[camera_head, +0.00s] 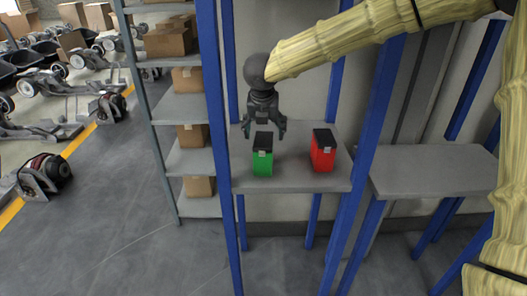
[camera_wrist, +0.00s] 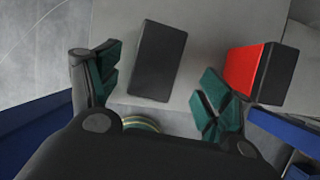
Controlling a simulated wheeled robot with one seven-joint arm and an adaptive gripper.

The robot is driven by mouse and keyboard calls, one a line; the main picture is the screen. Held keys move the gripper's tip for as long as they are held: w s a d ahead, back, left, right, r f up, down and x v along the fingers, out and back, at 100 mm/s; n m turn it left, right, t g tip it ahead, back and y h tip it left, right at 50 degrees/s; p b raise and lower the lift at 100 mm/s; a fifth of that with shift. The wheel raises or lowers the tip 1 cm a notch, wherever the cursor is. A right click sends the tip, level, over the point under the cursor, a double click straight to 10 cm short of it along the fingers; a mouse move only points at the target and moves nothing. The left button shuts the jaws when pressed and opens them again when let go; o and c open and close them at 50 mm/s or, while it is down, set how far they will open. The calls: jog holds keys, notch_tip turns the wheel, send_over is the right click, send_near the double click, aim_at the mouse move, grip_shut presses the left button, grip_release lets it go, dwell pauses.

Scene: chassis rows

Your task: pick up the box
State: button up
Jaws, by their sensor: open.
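A green box (camera_head: 263,160) with a black top stands upright on the grey shelf (camera_head: 300,184) between blue posts. A red box (camera_head: 322,152) with a black top stands to its right on the same shelf. My gripper (camera_head: 264,130) is open and empty, pointing down just above and behind the green box. In the wrist view the black top of one box (camera_wrist: 157,60) lies ahead of and between the spread fingers, with no contact visible. The red box (camera_wrist: 242,70) lies beyond the right finger in that view. The task does not say which box is meant.
Blue posts (camera_head: 218,150) (camera_head: 366,150) flank the shelf on both sides. An empty grey shelf (camera_head: 430,172) is to the right. A rack with brown cardboard boxes (camera_head: 192,138) stands on the left. The floor in front is clear.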

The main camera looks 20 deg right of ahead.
aim_at(264, 139)
jog(key=x, duration=0.3)
jog(key=shift+w+f, duration=0.25)
jog(key=shift+f, duration=0.05)
jog(key=shift+f+p, duration=0.4)
jog(key=shift+p, duration=0.1)
jog(key=p+x, duration=0.1)
jog(key=x, duration=0.2)
jog(key=shift+w+f, duration=0.3)
jog(key=shift+f, duration=0.4)
jog(key=shift+f, duration=0.25)
jog(key=c, duration=1.2)
